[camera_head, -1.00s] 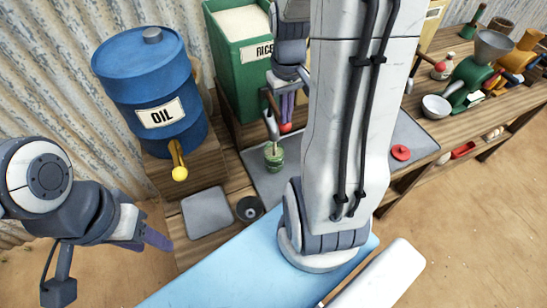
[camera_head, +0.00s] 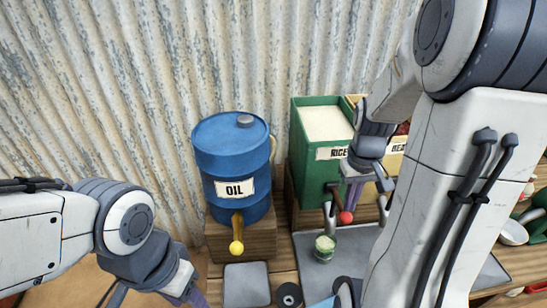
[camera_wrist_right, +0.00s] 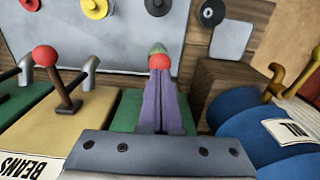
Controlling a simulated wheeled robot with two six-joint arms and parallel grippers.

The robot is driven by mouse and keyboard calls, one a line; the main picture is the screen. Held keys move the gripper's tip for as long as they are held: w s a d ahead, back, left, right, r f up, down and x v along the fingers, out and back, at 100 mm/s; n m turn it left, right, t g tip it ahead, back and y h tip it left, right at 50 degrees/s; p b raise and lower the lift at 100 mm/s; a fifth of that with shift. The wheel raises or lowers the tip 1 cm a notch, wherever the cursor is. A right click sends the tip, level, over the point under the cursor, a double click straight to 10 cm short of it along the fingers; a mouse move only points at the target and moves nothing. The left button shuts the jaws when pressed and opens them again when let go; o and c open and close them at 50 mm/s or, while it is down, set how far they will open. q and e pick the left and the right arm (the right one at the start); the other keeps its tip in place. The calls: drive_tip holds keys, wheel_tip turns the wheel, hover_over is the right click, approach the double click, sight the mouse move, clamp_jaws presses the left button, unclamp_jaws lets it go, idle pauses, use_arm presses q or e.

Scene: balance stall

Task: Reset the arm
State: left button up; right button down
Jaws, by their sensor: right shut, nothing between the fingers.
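My right gripper (camera_head: 351,196) is shut and empty, at the front of the green rice bin (camera_head: 309,150). Its purple fingertips in the right wrist view (camera_wrist_right: 160,78) point at the red knob (camera_wrist_right: 159,62) of the rice lever; whether they touch it I cannot tell. In the head view that red knob (camera_head: 346,217) is just below the fingers. A small green cup (camera_head: 325,254) with pale contents stands on the grey mat below the bin. My left gripper (camera_head: 192,297) is low at left, partly cut off by the frame's bottom edge; its opening is unclear.
A blue oil drum (camera_head: 228,150) with a yellow-knobbed tap (camera_head: 236,248) stands on a wooden block, left of the rice bin. A grey plate (camera_head: 246,285) and a black disc (camera_head: 288,295) lie in front. The wrist view shows a yellow disc (camera_wrist_right: 95,8) and the beans bin (camera_wrist_right: 75,125).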

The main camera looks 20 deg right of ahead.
drive_tip(key=s+a+f+n+b, duration=0.1)
drive_tip(key=s+a+n+b, duration=0.2)
drive_tip(key=a, duration=0.8)
drive_tip(key=s+a+f+n+b, duration=0.2)
drive_tip(key=a+n+b, duration=0.15)
drive_tip(key=a, duration=0.85)
drive_tip(key=s+a+n+y, duration=0.1)
drive_tip(key=s+a+n, duration=0.2)
drive_tip(key=s+a, duration=0.2)
drive_tip(key=shift+s+f+b, duration=0.25)
drive_tip(key=shift+s+b, duration=0.2)
drive_tip(key=shift+s, duration=0.25)
